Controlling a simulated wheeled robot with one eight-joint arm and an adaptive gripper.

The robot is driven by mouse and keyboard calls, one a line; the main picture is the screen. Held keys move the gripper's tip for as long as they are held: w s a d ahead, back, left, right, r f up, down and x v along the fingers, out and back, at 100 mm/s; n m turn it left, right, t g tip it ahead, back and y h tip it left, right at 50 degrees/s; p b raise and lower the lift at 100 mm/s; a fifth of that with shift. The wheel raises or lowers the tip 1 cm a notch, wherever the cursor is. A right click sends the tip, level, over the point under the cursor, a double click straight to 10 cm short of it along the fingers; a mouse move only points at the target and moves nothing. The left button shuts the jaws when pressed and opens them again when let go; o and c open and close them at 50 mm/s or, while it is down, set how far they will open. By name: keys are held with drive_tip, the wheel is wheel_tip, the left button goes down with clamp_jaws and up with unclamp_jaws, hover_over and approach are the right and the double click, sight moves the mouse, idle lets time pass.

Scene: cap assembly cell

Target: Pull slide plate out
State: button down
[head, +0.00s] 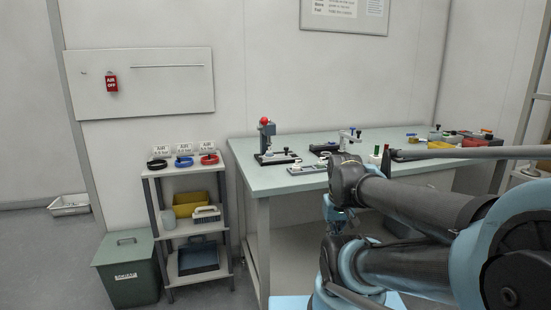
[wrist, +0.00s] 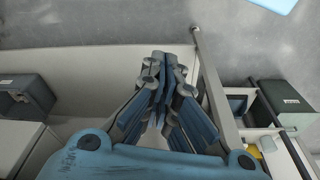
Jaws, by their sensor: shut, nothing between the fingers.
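On the green-topped table in the head view, a small flat grey fixture (head: 307,169) lies near the front edge. It may carry the slide plate, but it is too small to tell. Beside it stands a dark press (head: 266,140) with a red knob. My gripper (wrist: 166,62) shows in the wrist view with its fingers together and nothing between them. It is over the table's side and leg area, apart from the fixture. In the head view I cannot make out the fingers; my arm covers part of the table's right side.
The table (head: 240,158) holds more fixtures and small parts toward the back right. A shelf rack (head: 160,228) with coloured rings and a yellow bin stands at its left. A green lidded bin (head: 127,270) is on the floor. In the wrist view a table leg (wrist: 217,90) runs close to the fingers.

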drive_tip(key=c, duration=1.8)
unclamp_jaws()
drive_tip(key=shift+s+r, duration=0.25)
drive_tip(key=shift+r, duration=0.05)
drive_tip(key=o, duration=0.3)
drive_tip(key=shift+n, duration=0.6)
drive_tip(key=w+r, duration=0.2)
drive_tip(key=r, duration=0.1)
drive_tip(key=w+r, duration=0.3)
drive_tip(key=r, duration=0.1)
drive_tip(key=w+a+r, duration=0.1)
drive_tip(key=w+r, duration=0.1)
drive_tip(key=r, duration=0.2)
drive_tip(key=shift+w, duration=0.35)
drive_tip(key=shift+o, duration=0.2)
drive_tip(key=w+a+r+n+g, duration=0.1)
drive_tip(key=w+a+r, duration=0.3)
drive_tip(key=w+r, duration=0.55)
drive_tip(key=w+a+r+n, duration=0.2)
drive_tip(key=w+a+r, duration=0.3)
drive_tip(key=w, duration=0.8)
drive_tip(key=w+a+r+n+g, duration=0.1)
drive_tip(key=w+a+r, duration=0.2)
drive_tip(key=w+r, duration=0.75)
drive_tip(key=f, duration=1.2)
drive_tip(key=w+f, duration=0.1)
drive_tip(key=f, duration=0.5)
drive_tip(key=shift+w+d+f, duration=0.1)
drive_tip(key=shift+d+f, duration=0.15)
drive_tip(key=shift+f, duration=0.15)
